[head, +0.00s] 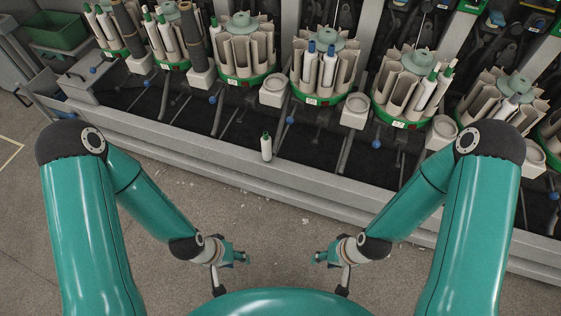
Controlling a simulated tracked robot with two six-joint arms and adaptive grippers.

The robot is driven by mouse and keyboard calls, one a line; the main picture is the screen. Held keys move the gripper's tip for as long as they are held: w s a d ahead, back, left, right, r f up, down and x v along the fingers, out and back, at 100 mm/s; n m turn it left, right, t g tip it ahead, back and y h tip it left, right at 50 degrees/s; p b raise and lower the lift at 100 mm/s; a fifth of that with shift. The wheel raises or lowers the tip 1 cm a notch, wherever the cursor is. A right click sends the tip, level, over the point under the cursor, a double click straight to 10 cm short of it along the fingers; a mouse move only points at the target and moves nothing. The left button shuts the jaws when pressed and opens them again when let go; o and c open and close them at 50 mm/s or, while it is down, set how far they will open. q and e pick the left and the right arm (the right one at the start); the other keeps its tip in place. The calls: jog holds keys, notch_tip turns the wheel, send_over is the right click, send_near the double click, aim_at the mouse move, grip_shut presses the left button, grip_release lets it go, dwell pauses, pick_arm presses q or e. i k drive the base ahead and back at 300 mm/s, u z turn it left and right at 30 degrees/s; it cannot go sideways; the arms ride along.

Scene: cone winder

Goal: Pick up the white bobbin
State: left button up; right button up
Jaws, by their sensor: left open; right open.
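A white bobbin (266,148) with a dark green top stands upright on the front ledge of the machine, near the middle of the head view. My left gripper (246,257) is open and empty, low in the picture, in front of and below the bobbin. My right gripper (317,257) is open and empty, low and a little right of the bobbin. Both are well apart from the bobbin, and their fingers point towards each other.
Round magazines, such as the middle one (252,72), hold tubes and more bobbins along the machine. The grey front ledge (200,145) runs across, with levers with blue knobs (290,120) behind it. A green bin (55,32) stands far left.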

aim_at(265, 140)
jog(key=u, duration=0.2)
jog(key=i, duration=0.8)
jog(key=z, duration=0.15)
jog(key=k, duration=0.6)
jog(key=z, duration=0.6)
jog(key=i, duration=0.95)
jog(key=z, duration=0.3)
